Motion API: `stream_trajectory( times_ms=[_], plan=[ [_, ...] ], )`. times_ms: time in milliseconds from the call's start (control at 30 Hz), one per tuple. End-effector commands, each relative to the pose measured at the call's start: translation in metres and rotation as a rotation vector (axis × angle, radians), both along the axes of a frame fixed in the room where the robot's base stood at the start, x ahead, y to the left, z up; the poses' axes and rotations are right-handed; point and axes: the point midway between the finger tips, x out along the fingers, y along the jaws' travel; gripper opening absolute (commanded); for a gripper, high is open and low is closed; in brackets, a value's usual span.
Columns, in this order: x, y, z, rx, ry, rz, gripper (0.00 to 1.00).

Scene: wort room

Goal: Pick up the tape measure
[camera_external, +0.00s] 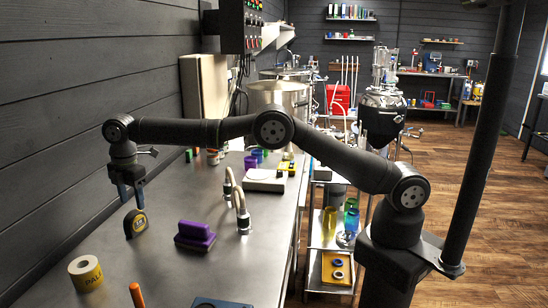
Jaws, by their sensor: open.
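The tape measure (136,224) is black and yellow and stands on the steel counter (165,265) at the left, near the dark wall. My gripper (131,198) points down just above and behind it, with its two bluish fingers apart. The fingers look close to the top of the tape measure. I cannot tell from this view whether they touch it or reach around it.
A purple brush-like block (195,236) and a curved pipe piece (240,205) stand to the right. A yellow tape roll (86,272) and an orange handle (136,294) lie in front. A white scale-like device (265,180) is farther back. The counter between them is bare.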

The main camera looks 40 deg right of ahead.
Motion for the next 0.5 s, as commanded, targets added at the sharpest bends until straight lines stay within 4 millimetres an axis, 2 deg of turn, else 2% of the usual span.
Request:
stream_trajectory(
  times_ms=[233, 500],
  plan=[
    [-0.004, 0.004, -0.015, -0.02, 0.022, 0.029, 0.55],
    [-0.004, 0.004, -0.046, -0.02, 0.021, 0.027, 0.55]
  ],
)
